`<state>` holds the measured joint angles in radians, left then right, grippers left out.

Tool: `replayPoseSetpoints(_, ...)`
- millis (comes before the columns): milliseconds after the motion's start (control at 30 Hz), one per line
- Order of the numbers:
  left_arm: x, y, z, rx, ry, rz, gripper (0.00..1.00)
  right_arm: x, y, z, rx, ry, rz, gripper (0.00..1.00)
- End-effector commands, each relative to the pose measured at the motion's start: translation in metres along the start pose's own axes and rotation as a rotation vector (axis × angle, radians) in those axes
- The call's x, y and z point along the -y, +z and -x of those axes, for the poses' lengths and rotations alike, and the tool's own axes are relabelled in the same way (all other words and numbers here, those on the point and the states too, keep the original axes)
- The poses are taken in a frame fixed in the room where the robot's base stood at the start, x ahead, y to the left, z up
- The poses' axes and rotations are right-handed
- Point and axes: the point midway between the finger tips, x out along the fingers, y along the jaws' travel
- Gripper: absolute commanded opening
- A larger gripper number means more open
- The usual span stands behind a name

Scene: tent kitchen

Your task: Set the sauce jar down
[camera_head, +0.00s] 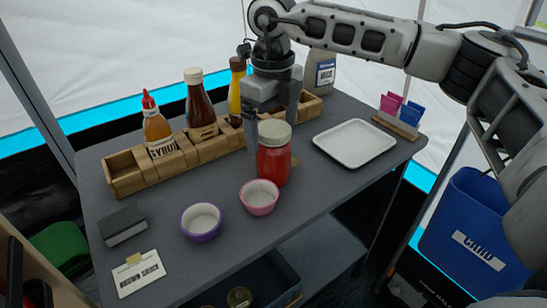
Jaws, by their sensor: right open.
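The red sauce jar (273,163) with its pale lid stands upright on the grey table, to the right of the wooden bottle rack. My right gripper (270,118) points down just behind and above the jar, with its fingers apart. One finger shows to the left of the lid and the other to its right. The jar hides part of the fingers, so I cannot tell whether they touch it. My left gripper is not in view.
The wooden rack (124,173) holds several bottles. Purple (201,222) and pink (259,197) bowls stand in front of the jar. A white tray (354,143) and a packet holder (397,124) are to the right. A "brown sauce" card (139,275) lies front left.

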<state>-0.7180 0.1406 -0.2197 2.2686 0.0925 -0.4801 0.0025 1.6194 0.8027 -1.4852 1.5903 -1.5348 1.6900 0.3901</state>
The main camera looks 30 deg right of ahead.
Motion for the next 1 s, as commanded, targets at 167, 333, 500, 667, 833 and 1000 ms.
replayPoseSetpoints(167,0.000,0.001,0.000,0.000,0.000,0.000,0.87,0.001,-0.001,-0.029,-0.003,0.001,-0.001,0.91)
replayPoseSetpoints(333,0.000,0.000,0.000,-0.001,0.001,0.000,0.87,0.001,-0.001,-0.038,0.000,0.000,-0.001,0.91)
replayPoseSetpoints(500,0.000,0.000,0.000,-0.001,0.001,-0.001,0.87,0.001,-0.001,-0.038,0.000,0.000,-0.001,0.91)
replayPoseSetpoints(667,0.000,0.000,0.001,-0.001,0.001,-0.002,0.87,0.001,-0.001,-0.038,0.000,0.000,-0.001,0.49)
replayPoseSetpoints(833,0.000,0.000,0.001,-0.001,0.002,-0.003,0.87,0.001,0.000,-0.036,0.003,0.000,-0.001,0.16)
replayPoseSetpoints(1000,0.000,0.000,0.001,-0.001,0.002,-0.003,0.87,0.001,0.000,-0.036,0.003,0.000,-0.001,0.16)
